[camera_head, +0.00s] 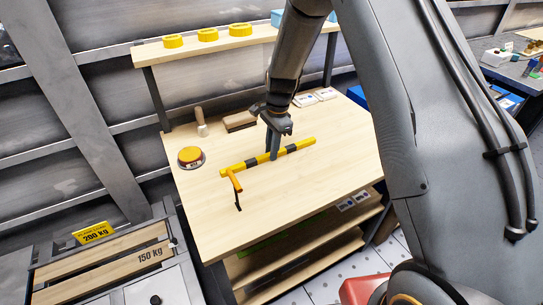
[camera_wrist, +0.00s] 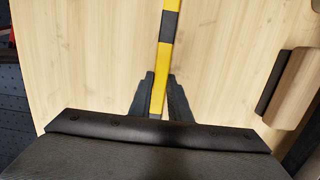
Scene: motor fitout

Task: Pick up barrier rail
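The barrier rail (camera_head: 241,165) is a yellow and black striped bar lying across the wooden workbench in the head view. A short yellow piece with a thin dark leg (camera_head: 236,185) shows at its left end; I cannot tell whether they are joined. My gripper (camera_head: 272,152) points down over the rail's middle. In the wrist view, the rail (camera_wrist: 168,58) runs from the top edge down between the two dark fingers of my gripper (camera_wrist: 160,90). One finger is on each side, very close to it. Whether they touch the rail is unclear.
Yellow rings (camera_head: 208,34) stand on the shelf above. The bench's front (camera_head: 290,205) is clear.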

